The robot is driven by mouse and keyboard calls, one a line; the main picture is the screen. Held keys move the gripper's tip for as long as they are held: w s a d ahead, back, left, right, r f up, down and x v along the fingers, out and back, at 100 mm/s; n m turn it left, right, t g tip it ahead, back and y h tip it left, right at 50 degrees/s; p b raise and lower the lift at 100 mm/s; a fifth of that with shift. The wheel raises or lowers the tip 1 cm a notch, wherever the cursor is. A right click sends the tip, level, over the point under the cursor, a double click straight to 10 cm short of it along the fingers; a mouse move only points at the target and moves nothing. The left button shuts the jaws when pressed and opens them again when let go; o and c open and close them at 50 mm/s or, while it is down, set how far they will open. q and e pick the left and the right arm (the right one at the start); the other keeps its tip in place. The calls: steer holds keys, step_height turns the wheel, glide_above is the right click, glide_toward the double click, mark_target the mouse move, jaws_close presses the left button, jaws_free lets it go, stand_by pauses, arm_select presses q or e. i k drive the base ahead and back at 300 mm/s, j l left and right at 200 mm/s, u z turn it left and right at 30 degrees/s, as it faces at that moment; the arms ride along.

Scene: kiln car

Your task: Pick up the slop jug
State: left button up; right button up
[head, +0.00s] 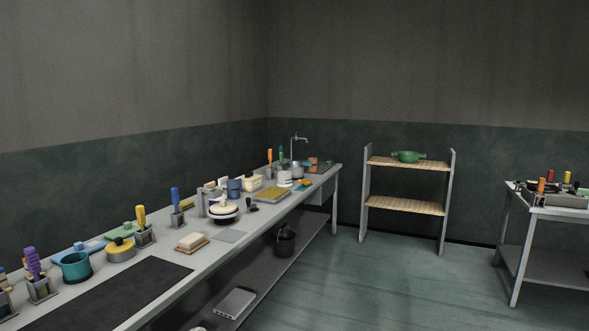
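I cannot tell for certain which thing is the slop jug. Among the possible vessels on the long bench (168,262), a blue container (234,187) stands near the wall and a pale cylindrical container (284,179) stands towards the far end. A teal pot (76,267) stands near the front left. A dark bucket (285,243) is on the bench's lower shelf. Neither of my grippers shows in the head view.
A shelf rack (407,205) with a green pot (408,157) stands by the back wall. A second table (555,210) with tools is at the right. A dark mat (120,295) covers the bench front. The floor (390,285) between bench and table is clear.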

mark_target(314, 168)
steer(key=i+l+z, duration=0.1)
steer(key=i+z, duration=0.35)
steer(key=i, duration=5.05)
steer(key=i+l+u, duration=0.1)
steer(key=i+u, duration=0.25)
steer(key=i+l+u, duration=0.4)
steer(key=i, duration=0.15)
steer(key=i+l+u, duration=0.35)
steer(key=i+j, duration=0.05)
steer(key=j, duration=0.05)
